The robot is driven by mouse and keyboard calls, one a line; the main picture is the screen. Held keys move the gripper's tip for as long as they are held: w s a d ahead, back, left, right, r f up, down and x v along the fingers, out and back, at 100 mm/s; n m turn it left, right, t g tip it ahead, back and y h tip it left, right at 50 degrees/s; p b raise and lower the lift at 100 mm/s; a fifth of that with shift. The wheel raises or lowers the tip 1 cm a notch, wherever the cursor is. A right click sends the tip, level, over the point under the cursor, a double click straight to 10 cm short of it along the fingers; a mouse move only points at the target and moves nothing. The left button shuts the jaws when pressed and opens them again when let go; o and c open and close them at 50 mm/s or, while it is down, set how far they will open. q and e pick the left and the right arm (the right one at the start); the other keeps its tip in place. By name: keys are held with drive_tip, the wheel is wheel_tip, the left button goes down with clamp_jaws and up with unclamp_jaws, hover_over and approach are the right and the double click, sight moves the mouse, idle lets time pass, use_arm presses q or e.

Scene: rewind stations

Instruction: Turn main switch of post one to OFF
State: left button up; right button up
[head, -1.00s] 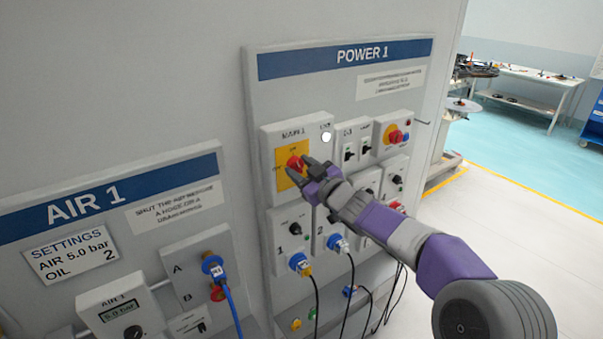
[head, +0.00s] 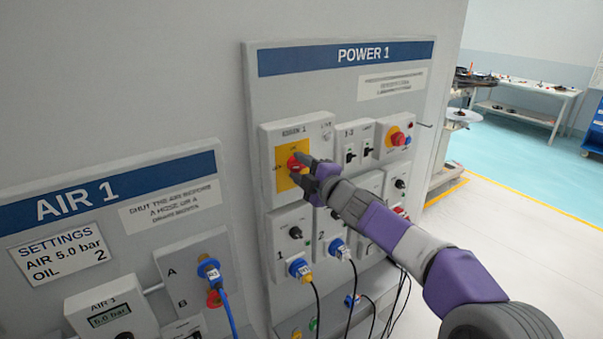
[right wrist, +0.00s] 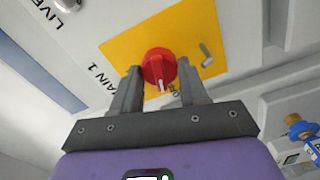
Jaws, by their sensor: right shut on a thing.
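The main switch of post one is a red rotary knob (head: 293,162) on a yellow plate (head: 281,155), at the upper left of the POWER 1 panel (head: 262,90). My right gripper (head: 300,170) is shut on this knob. In the right wrist view the knob (right wrist: 158,66) sits between the two fingers of my right gripper (right wrist: 157,74). Its white pointer mark faces the gripper, beside small lettering that looks like OFF and is partly hidden. The LIVE lamp (head: 327,136) above the switch looks grey and unlit. My left gripper is not in view.
Right of the main switch are a small two-switch box (head: 358,145) and a red knob on yellow (head: 398,138). Below hang blue plugs (head: 299,268) with black cables. The AIR 1 panel (head: 110,190) stands at the left. Open floor lies at the right.

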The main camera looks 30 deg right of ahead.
drive_tip(key=shift+n+b, duration=0.45)
drive_tip(key=shift+n, duration=1.05)
drive_tip(key=o, duration=1.1)
drive_tip(key=shift+f, duration=0.1)
drive_tip(key=shift+c, duration=0.2)
drive_tip(key=shift+f, duration=0.15)
